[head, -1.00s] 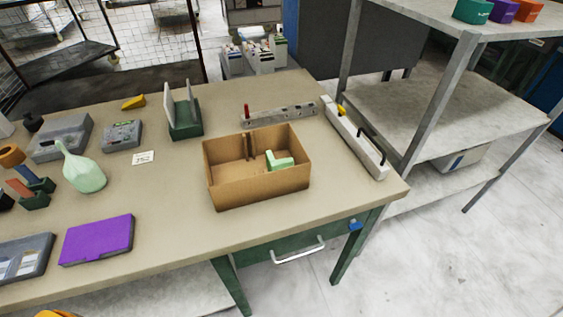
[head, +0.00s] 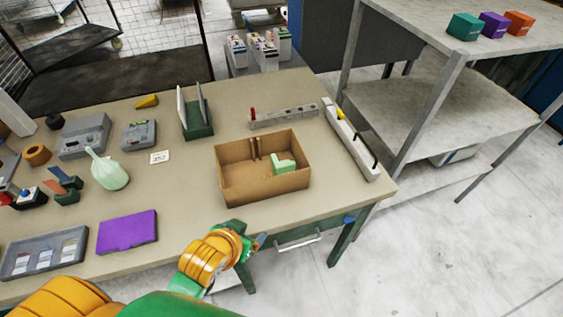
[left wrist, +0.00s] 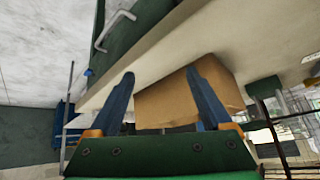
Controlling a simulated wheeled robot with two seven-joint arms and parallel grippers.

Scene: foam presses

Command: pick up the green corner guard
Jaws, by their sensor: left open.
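The light green corner guard (head: 283,163) lies inside an open cardboard box (head: 265,189), toward its right side, in the head view. My left gripper (head: 259,241) is at the table's front edge, just in front of the box and apart from it. In the left wrist view its two blue fingers (left wrist: 163,98) are spread with nothing between them, and the box (left wrist: 180,104) shows beyond them. The corner guard is hidden in the left wrist view. My right gripper is not in view.
A metal shelf (head: 430,105) stands at right.

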